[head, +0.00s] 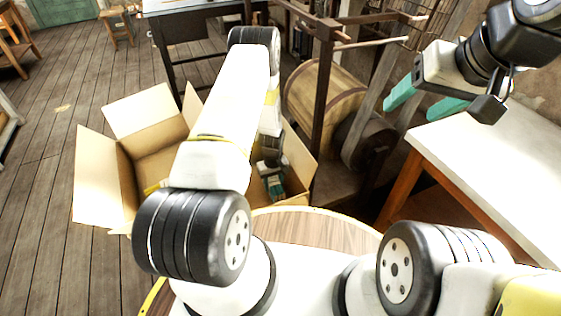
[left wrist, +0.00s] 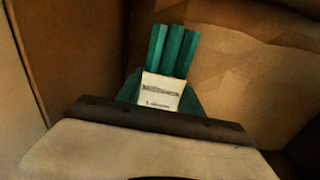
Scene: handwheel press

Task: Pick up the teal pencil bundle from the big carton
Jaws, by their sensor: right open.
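The teal pencil bundle (left wrist: 173,52) shows in the left wrist view, its pencils upright with a white printed label (left wrist: 160,92) around them. My left gripper (head: 272,180) reaches down into the big carton (head: 98,180) in the head view. In the left wrist view its teal fingers (left wrist: 160,102) flank the label closely on both sides with no visible gap, so it looks shut on the bundle. The bundle's lower end is hidden by the gripper body. My right gripper (head: 425,102) is open and empty, up at the right above the white table.
The carton's flaps stand open around my left arm, and brown cardboard walls are close around the bundle. A wooden drum (head: 318,95) in a frame stands behind the carton. A white-topped table (head: 490,150) is at the right.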

